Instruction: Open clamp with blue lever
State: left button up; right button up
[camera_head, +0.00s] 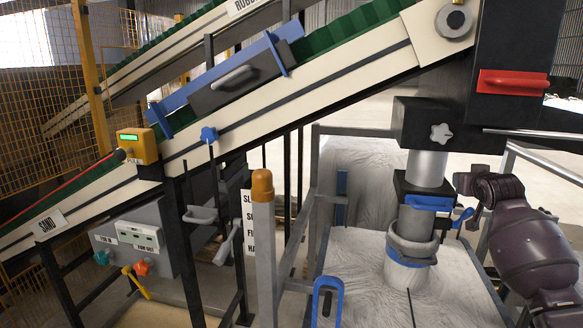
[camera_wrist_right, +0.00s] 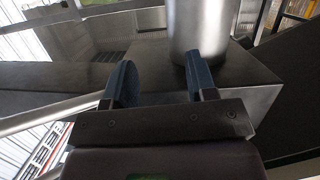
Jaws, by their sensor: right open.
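A grey discharge pipe (camera_head: 426,168) hangs from the dark housing at the right of the head view. A blue lever (camera_head: 428,203) is on the clamp at its lower part, above a grey collar and a bag mouth. My right arm comes in from the right, with its wrist close beside the clamp. In the right wrist view my right gripper (camera_wrist_right: 160,85) has its two blue fingers apart with nothing between them. A metal cylinder (camera_wrist_right: 202,25) stands beyond the right finger. A small blue part (camera_head: 462,217) lies between clamp and arm; I cannot tell if it is a fingertip.
A red handle (camera_head: 513,82) is on the housing above my arm. A white bulk bag (camera_head: 350,255) sits below the pipe within grey rails. A blue loop handle (camera_head: 328,300) is at the front. Conveyors (camera_head: 300,85) slope across the left.

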jog(key=s+a+f+n+t+y, duration=0.1)
jog(key=s+a+f+n+y, duration=0.15)
jog(key=s+a+f, duration=0.75)
jog(key=s+a+f+n+t+y, duration=0.1)
jog(key=s+a+f+n, duration=0.3)
jog(key=s+f, duration=0.55)
jog(key=s+a+f+m+g, duration=0.2)
jog(key=s+f, duration=0.8)
jog(key=s, duration=0.3)
jog(key=s+a+f+m+g, duration=0.1)
jog(key=s+a+f+g, duration=0.2)
jog(key=s+f, duration=0.7)
jog(key=s, duration=0.3)
jog(key=shift+a+m, duration=0.25)
jog(key=shift+m, duration=0.1)
jog(key=shift+s+f, duration=0.1)
